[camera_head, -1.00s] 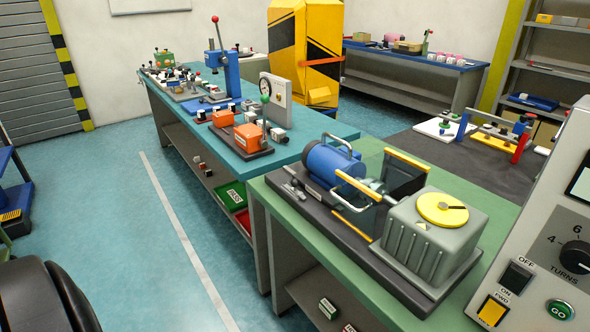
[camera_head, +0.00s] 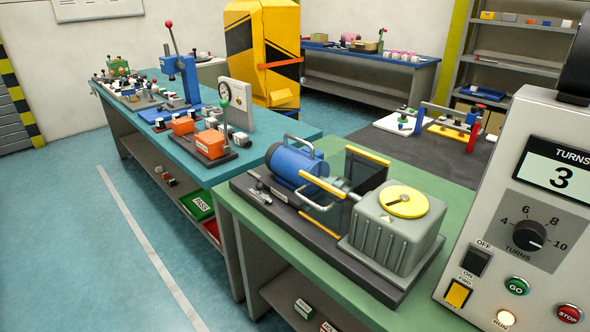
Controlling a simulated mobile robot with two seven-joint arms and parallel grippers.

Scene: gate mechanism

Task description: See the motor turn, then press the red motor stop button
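The motor (camera_head: 297,165) is a blue cylinder on a dark base on the green bench. Beside it is a grey ribbed housing (camera_head: 392,235) with a yellow dial (camera_head: 407,201) on top; a dark mark lies left of the dial's centre. The control panel (camera_head: 520,190) stands at the right. Its display (camera_head: 561,179) reads TURNS 3, and its knob (camera_head: 529,235) is marked 4, 6, 8 and 10. The red stop button (camera_head: 569,313) is at the lower right, with nothing covering it. The lamp (camera_head: 505,318) below left glows. Neither gripper is in view.
A green GO button (camera_head: 516,286), a black OFF/ON switch (camera_head: 475,261) and a yellow switch (camera_head: 457,295) are left of the stop button. A teal bench (camera_head: 268,135) with devices stands behind. The floor at left is clear.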

